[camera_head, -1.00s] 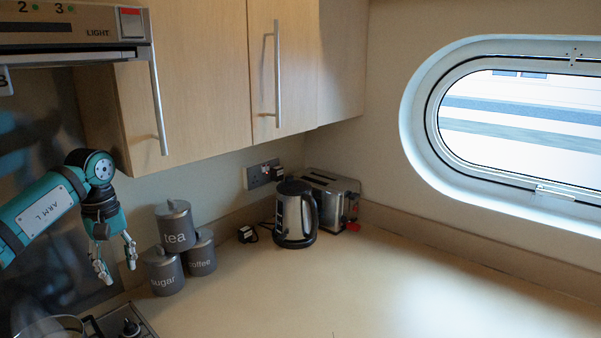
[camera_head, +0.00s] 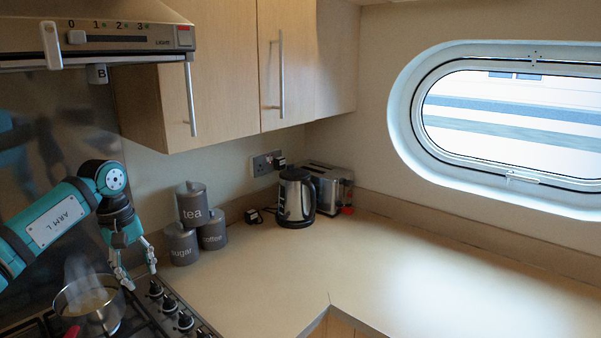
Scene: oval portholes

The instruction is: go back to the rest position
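My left gripper (camera_head: 139,277) hangs above the hob's right side, to the right of a steaming pan. Its fingers point down and are spread apart, with nothing between them. The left arm comes in from the left edge. My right gripper does not show in this view.
The pan (camera_head: 91,304) sits on the gas hob (camera_head: 152,326). Canisters for tea (camera_head: 192,205), sugar (camera_head: 181,245) and coffee (camera_head: 213,230) stand just right of the gripper. A kettle (camera_head: 296,198) and toaster (camera_head: 332,186) stand in the corner. The counter (camera_head: 270,270) is clear in front.

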